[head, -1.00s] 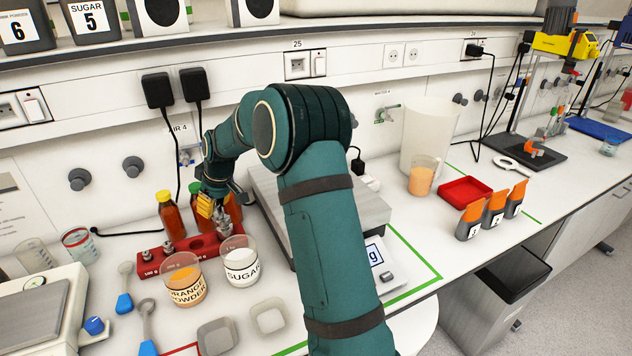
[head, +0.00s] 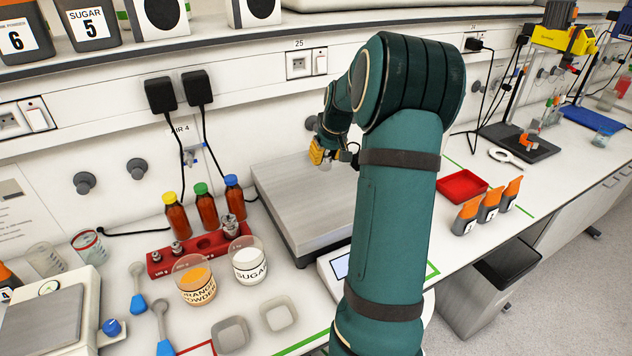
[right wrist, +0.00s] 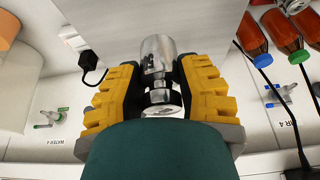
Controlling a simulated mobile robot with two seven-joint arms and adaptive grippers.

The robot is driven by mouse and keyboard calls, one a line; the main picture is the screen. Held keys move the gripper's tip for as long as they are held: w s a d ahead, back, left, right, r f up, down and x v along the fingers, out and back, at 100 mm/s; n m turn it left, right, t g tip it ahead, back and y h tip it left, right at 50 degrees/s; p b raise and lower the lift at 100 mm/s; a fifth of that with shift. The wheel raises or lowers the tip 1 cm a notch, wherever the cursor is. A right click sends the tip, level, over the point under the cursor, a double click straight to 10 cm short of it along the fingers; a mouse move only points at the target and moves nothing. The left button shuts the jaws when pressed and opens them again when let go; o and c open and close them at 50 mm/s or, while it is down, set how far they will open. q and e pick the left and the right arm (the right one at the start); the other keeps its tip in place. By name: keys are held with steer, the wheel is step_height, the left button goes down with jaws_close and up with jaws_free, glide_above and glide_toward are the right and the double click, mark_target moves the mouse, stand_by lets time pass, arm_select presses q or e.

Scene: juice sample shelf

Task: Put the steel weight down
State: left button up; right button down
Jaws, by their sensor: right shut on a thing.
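My right gripper (head: 323,156) is over the far right part of the steel-topped scale (head: 300,200). In the right wrist view, its yellow fingers (right wrist: 160,90) are shut on the steel weight (right wrist: 158,55), a shiny cylinder with a narrow neck. In the head view only a bit of the weight (head: 326,165) shows below the fingers; whether it touches the plate I cannot tell. The red weight rack (head: 185,262) at the left holds several smaller and larger weights. My arm hides the right side of the scale. My left gripper is not in view.
Three brown bottles (head: 206,207) stand behind the rack. Tubs of orange powder (head: 197,285) and sugar (head: 248,263) stand in front of it. A red tray (head: 462,187) and orange-topped containers (head: 490,205) are on the right. The left part of the scale plate is clear.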

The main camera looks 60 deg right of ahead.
step_height(320, 180, down, 10)
steer(key=shift+d+r, duration=0.1)
steer(key=shift+r, duration=0.05)
stand_by(0.4)
steer(key=shift+b, duration=0.35)
steer(key=c, duration=0.7)
jaws_free()
steer(key=shift+s, duration=0.1)
steer(key=shift+r, duration=0.35)
steer(key=v, duration=1.1)
steer(key=shift+p, duration=0.4)
